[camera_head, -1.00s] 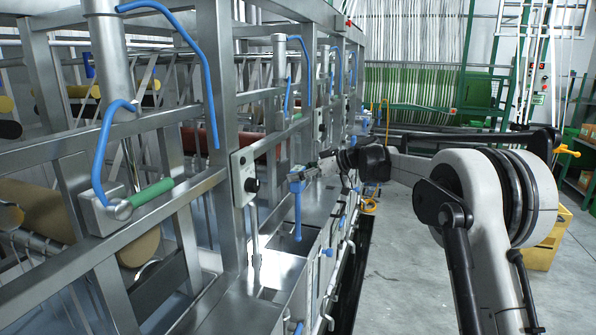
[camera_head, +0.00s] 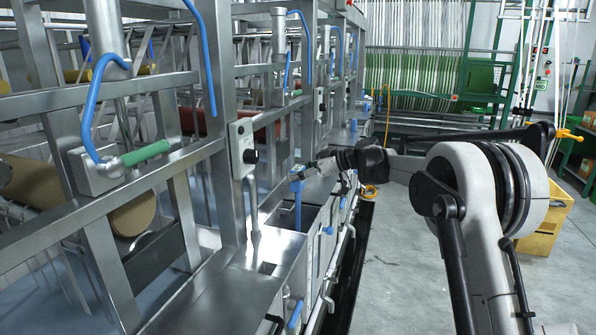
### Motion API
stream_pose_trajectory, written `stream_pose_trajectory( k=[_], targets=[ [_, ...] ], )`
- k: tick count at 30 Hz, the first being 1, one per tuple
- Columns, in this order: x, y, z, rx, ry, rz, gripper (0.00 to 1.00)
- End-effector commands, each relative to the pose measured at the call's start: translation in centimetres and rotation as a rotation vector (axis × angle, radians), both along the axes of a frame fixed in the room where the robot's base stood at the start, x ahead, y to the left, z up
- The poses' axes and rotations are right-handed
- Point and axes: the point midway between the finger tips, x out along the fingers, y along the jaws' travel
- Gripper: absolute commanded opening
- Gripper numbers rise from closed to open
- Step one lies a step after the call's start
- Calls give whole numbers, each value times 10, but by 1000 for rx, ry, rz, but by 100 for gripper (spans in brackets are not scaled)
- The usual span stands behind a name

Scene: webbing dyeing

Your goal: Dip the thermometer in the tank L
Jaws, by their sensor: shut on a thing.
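The thermometer (camera_head: 297,186) is a blue handheld device with a blue stem pointing down, roughly upright. My gripper (camera_head: 311,168) is shut on its upper part from the right. The stem hangs at a narrow opening in the steel tank top (camera_head: 262,262) beside the machine frame. The lower part of the stem appears to be within this opening, but its tip and the liquid level cannot be made out. No label shows which tank this is.
A steel frame post (camera_head: 217,130) and a grey control box (camera_head: 243,150) stand left of the thermometer. Blue-handled valves and pipes (camera_head: 296,312) line the tank's front. The grey floor (camera_head: 400,265) on the right is open, with a yellow crate (camera_head: 545,225) farther right.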

Motion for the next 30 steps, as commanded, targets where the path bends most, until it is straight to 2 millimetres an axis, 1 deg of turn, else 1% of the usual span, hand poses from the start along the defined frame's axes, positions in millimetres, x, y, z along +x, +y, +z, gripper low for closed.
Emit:
stream_pose_trajectory(
  k=[1,3,21,30],
  targets=[
    [0,0,-7,0,0,0,0],
    [0,0,-13,0,0,0,0],
    [0,0,-64,0,0,0,0],
    [0,0,-82,0,0,0,0]
  ],
)
